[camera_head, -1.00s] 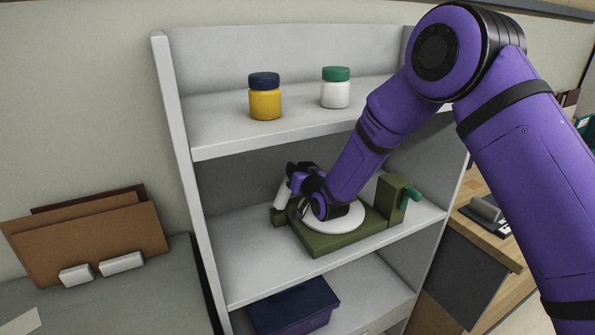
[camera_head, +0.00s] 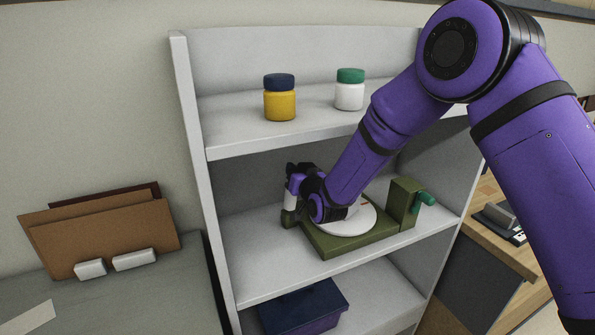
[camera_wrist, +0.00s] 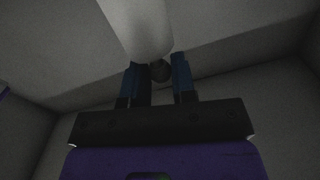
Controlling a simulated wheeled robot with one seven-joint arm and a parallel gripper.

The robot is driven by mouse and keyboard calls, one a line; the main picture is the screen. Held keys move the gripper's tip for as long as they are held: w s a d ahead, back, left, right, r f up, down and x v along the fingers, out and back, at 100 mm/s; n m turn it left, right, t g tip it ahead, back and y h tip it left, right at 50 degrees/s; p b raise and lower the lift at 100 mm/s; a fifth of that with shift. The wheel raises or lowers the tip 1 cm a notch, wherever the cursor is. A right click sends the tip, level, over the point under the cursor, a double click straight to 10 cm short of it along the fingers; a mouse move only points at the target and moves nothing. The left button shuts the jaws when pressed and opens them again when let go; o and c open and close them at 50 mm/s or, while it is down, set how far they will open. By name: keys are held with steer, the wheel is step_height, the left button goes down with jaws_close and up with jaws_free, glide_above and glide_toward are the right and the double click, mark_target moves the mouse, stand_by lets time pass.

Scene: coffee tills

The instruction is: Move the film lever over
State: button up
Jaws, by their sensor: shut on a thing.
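An olive-green machine (camera_head: 350,243) stands on the middle shelf, with a white round plate (camera_head: 362,222) on its base and a post (camera_head: 402,200) with a green handle (camera_head: 426,198) at its right. A pale rod (camera_head: 291,190), which looks like the film lever, is at its left end beside my gripper (camera_head: 292,178). In the wrist view my gripper (camera_wrist: 157,82) has its blue fingers shut around a dark round knob (camera_wrist: 160,70) below a pale cylinder (camera_wrist: 138,25). My wrist hides part of the plate and of the lever's foot.
A dark blue box (camera_head: 305,305) is on the lower shelf.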

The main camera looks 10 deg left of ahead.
steer(key=shift+s+a, duration=0.65)
steer(key=shift+a, duration=0.2)
steer(key=o, duration=0.8)
steer(key=shift+r, duration=0.1)
